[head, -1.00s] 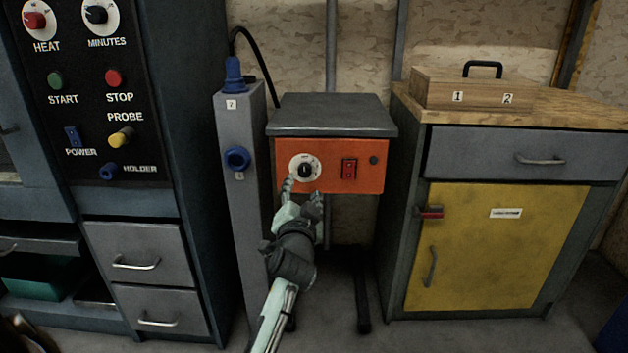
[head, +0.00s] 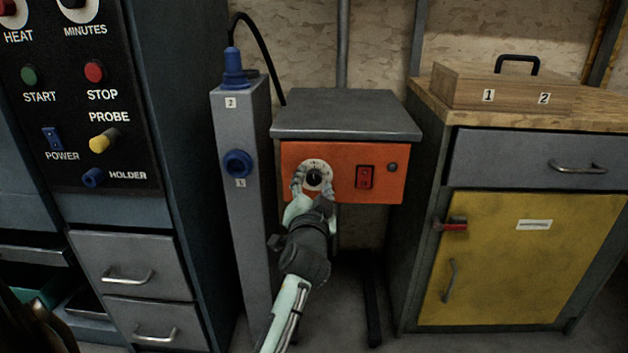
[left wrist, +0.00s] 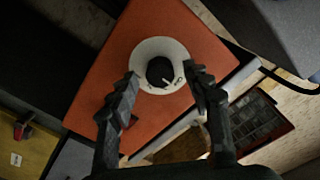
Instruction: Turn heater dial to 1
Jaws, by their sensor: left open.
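The heater (head: 346,115) is a grey-topped box with an orange front panel (head: 385,160). Its dial is a black knob (head: 313,177) on a white round scale; in the left wrist view the knob (left wrist: 160,71) sits on its white disc (left wrist: 160,48) with a pale pointer mark. The scale's numbers are too small to read. My left gripper (head: 314,182) is open in front of the dial, with one finger on each side of the knob. In the left wrist view its fingertips (left wrist: 164,82) flank the white disc, and contact with the knob cannot be told. My right gripper is not in view.
A grey post (head: 247,130) with blue fittings stands close on the left. A cabinet with a yellow door (head: 530,260) is on the right.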

